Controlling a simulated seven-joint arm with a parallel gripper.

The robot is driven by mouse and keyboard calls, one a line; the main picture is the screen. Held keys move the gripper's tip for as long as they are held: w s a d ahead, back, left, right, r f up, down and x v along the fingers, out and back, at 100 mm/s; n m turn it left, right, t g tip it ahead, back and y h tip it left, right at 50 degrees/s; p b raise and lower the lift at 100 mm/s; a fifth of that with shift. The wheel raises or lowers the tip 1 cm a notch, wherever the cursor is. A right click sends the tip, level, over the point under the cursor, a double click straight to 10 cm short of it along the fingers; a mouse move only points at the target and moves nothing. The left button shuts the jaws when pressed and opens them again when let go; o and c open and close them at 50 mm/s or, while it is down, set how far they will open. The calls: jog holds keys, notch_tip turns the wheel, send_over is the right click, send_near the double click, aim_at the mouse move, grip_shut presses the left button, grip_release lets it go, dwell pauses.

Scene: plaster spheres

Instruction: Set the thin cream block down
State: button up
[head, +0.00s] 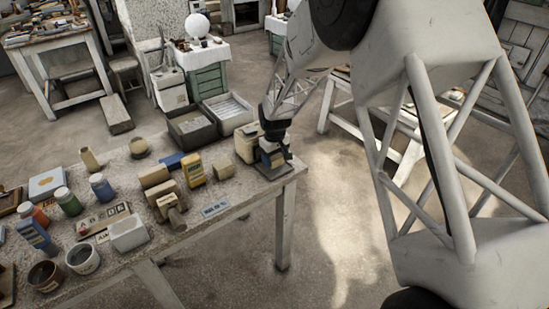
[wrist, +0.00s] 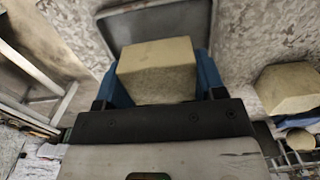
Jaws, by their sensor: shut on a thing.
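My gripper (head: 272,158) is at the right end of the worktable, over a dark flat tray (head: 283,173). In the wrist view my gripper (wrist: 157,92) has its blue fingers on either side of a cream block (wrist: 157,72) and is shut on it. The grey rimmed tray (wrist: 125,28) shows behind the block in that view. The fingers hide most of the block in the head view. I cannot tell whether the block touches the tray.
Another cream block (head: 246,143) stands just left of my gripper, also in the wrist view (wrist: 290,88). A yellow box (head: 194,169), tan blocks (head: 156,177) and paint jars (head: 101,187) stand further left. Two open bins (head: 192,128) are behind. The table edge is close on the right.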

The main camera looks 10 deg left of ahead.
jog(key=shift+f, duration=1.1)
dwell(0.7)
jog(key=o, duration=1.1)
jog(key=shift+f, duration=0.1)
jog(key=shift+r, duration=2.05)
